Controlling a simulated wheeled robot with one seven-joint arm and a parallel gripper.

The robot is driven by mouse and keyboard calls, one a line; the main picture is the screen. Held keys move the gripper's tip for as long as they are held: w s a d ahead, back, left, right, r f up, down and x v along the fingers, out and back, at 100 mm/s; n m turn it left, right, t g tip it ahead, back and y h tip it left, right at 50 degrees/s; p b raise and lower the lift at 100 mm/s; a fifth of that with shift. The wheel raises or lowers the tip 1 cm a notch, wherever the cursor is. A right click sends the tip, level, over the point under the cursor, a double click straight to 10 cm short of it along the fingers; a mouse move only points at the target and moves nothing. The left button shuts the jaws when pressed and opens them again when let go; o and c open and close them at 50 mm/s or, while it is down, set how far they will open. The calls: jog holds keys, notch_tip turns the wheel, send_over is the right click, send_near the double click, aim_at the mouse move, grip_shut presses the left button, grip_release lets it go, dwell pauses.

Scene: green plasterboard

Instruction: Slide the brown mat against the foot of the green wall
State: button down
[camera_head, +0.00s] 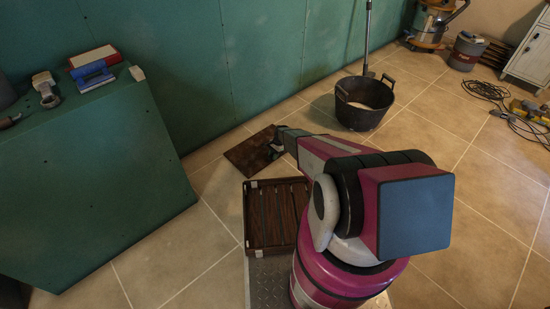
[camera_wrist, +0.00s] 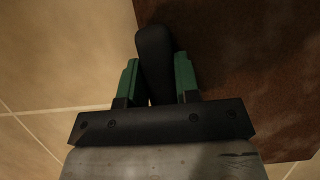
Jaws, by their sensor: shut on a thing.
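The brown mat (camera_head: 247,153) lies flat on the tiled floor near the foot of the green wall (camera_head: 235,60), with a narrow strip of tile showing between them. My gripper (camera_head: 274,148) is low at the mat's right side in the head view. In the wrist view the mat (camera_wrist: 255,75) fills the right side. There my gripper (camera_wrist: 160,82) has its green fingers shut on a dark rounded object (camera_wrist: 154,52), which lies over the mat's edge. I cannot tell whether this object is fixed to the mat.
A black bucket (camera_head: 382,112) stands right of the mat, close to the wall. A dark slatted tray (camera_head: 250,218) sits in front of the mat, beside my arm. A green block (camera_head: 90,190) with tools on top stands at the left. Tile between block and mat is clear.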

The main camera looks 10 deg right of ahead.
aim_at(256, 146)
jog(key=shift+w+a, duration=1.15)
jog(key=shift+w, duration=0.4)
jog(key=shift+w+a, duration=1.1)
jog(key=shift+w, duration=0.5)
jog(key=shift+w+a, duration=1.15)
jog(key=shift+w, duration=0.4)
jog(key=shift+w+a, duration=0.6)
jog(key=shift+w, duration=0.25)
jog(key=shift+w+a, duration=0.6)
jog(key=shift+w, duration=0.25)
jog(key=shift+s, duration=0.1)
jog(key=c, duration=0.8)
grip_release()
jog(key=v, duration=1.1)
